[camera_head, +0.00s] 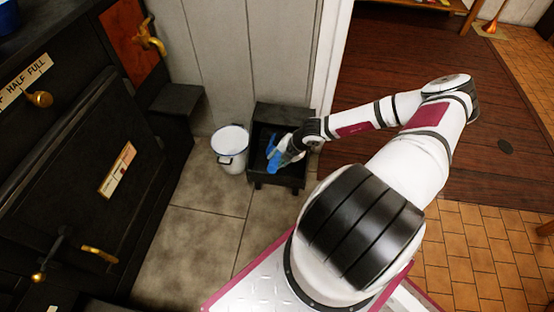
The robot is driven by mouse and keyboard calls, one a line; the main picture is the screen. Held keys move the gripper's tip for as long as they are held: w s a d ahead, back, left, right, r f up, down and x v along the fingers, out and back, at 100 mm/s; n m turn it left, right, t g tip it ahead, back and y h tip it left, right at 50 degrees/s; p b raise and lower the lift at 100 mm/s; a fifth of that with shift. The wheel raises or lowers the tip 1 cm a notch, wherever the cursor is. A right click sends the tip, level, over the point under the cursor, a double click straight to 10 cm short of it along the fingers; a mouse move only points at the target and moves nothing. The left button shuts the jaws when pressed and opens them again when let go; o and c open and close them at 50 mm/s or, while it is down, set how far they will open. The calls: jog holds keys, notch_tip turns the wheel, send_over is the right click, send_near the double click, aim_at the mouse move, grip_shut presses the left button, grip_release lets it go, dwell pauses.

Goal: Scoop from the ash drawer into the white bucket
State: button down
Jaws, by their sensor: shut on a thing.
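The ash drawer (295,178) is a black open-topped box on short feet, standing against the pale panelled wall. My gripper (287,146) is over the drawer, shut on a blue scoop (273,161). The scoop appears within or just above the drawer's opening; its exact height is unclear. I cannot tell whether the scoop holds ash. The bucket's inside looks pale where it shows.
A black stove (70,160) with brass handles fills the left side, with a dark ledge (176,99) near the bucket. A white post (335,60) stands right of the drawer. Grey floor tiles (195,245) in front of the bucket are clear.

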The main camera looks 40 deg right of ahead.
jog(key=s+a+r+p, duration=0.5)
jog(key=a+r+p, duration=0.2)
jog(key=p, duration=0.3)
jog(key=shift+s, duration=0.3)
dwell(0.9)
